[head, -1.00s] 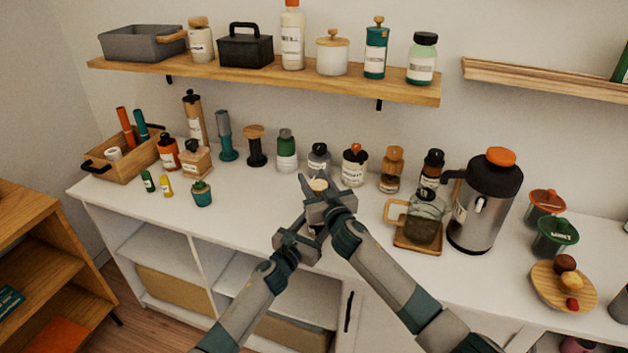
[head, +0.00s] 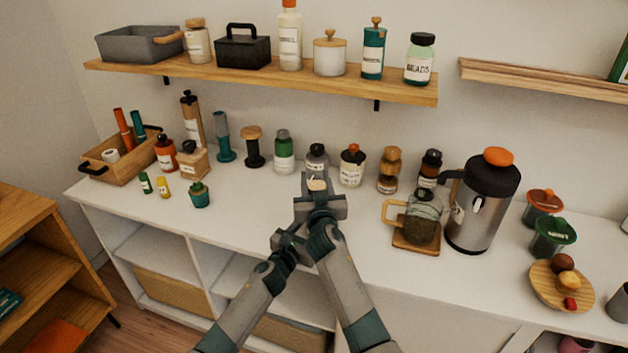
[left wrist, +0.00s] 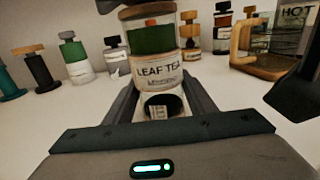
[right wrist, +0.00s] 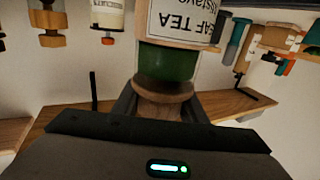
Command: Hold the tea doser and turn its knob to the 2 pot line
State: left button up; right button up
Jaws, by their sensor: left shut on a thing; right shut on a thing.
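The tea doser is an upright cylinder with a white "LEAF TEA" label (left wrist: 158,70), a green section and a wooden top. My left gripper (head: 291,243) is shut around its lower body. My right gripper (head: 319,203) is shut on the wooden knob (right wrist: 163,98) at the top. The knob's pale top (head: 317,184) shows between the right fingers in the head view, where the grippers hide most of the doser. A small orange mark (left wrist: 150,22) shows near the doser's top in the left wrist view. I cannot make out the 2 pot line.
Several bottles and jars line the back of the white counter (head: 265,205). A glass pitcher (head: 422,222) on a wooden coaster and a steel dispenser (head: 482,215) stand to the right. A wooden shelf (head: 270,76) hangs above. The counter's left front is mostly clear.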

jog(key=shift+r, duration=0.1)
jog(key=o, duration=1.1)
jog(key=shift+c, duration=0.2)
notch_tip(320, 180, up, 10)
